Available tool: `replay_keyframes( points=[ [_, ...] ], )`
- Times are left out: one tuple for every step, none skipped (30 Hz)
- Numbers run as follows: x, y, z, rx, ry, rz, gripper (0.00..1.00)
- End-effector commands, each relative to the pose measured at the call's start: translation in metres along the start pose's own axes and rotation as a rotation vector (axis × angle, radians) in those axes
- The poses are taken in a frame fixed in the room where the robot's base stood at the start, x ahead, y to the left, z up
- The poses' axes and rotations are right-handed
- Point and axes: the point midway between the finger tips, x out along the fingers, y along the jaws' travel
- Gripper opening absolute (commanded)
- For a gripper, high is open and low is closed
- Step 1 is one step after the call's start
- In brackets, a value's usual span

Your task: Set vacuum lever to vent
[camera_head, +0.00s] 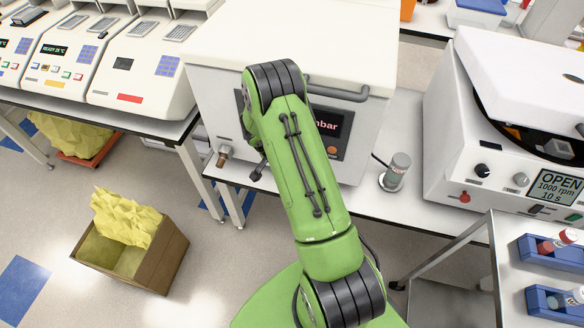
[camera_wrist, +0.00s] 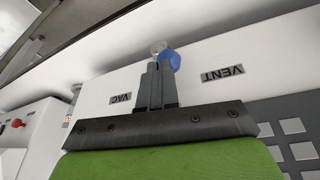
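The vacuum lever shows in the wrist view as a blue round knob (camera_wrist: 173,60), just beyond and beside the right fingertip of my gripper (camera_wrist: 160,68). A small pale round part (camera_wrist: 158,47) is beside the knob. The fingers are together, with no clear gap. I cannot tell whether they touch the lever, whose stem is hidden. The upside-down VAC label (camera_wrist: 120,98) is left of the fingers and the VENT label (camera_wrist: 222,73) is right. In the head view the white machine with an "mbar" display (camera_head: 332,122) is partly covered by my green arm.
A grey handle (camera_head: 340,93) crosses the machine's front. A brass fitting (camera_head: 223,155) sticks out at its lower left. A small grey cylinder (camera_head: 397,170) stands on the bench to the right, beside an open-lidded centrifuge (camera_head: 465,150). A cardboard box (camera_head: 160,262) is on the floor.

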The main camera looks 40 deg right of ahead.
Motion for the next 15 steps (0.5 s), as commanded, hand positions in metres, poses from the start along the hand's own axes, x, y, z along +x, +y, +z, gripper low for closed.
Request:
replay_keyframes(
  points=[
    [0.0028, -0.0003, 0.0022, 0.001, -0.005, 0.003, 0.00],
    [0.0029, -0.0015, 0.0027, 0.001, -0.006, 0.003, 0.00],
    [0.0030, -0.0031, 0.0031, 0.002, -0.006, 0.002, 0.00],
    [0.0031, -0.0041, 0.0034, 0.002, -0.007, 0.002, 0.00],
    [0.0032, -0.0050, 0.0037, 0.002, -0.007, 0.002, 0.00],
    [0.0032, -0.0060, 0.0040, 0.002, -0.007, 0.002, 0.00],
    [0.0032, -0.0067, 0.0043, 0.002, -0.007, 0.002, 0.00],
    [0.0032, -0.0072, 0.0045, 0.001, -0.008, 0.002, 0.00],
    [0.0031, -0.0077, 0.0048, 0.001, -0.008, 0.002, 0.00],
    [0.0031, -0.0081, 0.0050, 0.001, -0.009, 0.002, 0.00],
    [0.0031, -0.0084, 0.0052, 0.001, -0.009, 0.002, 0.00],
    [0.0030, -0.0087, 0.0053, 0.001, -0.009, 0.002, 0.00],
    [0.0029, -0.0088, 0.0054, 0.001, -0.009, 0.002, 0.00],
    [0.0029, -0.0089, 0.0054, 0.001, -0.009, 0.002, 0.00],
    [0.0028, -0.0090, 0.0054, 0.001, -0.009, 0.002, 0.00]
  ],
)
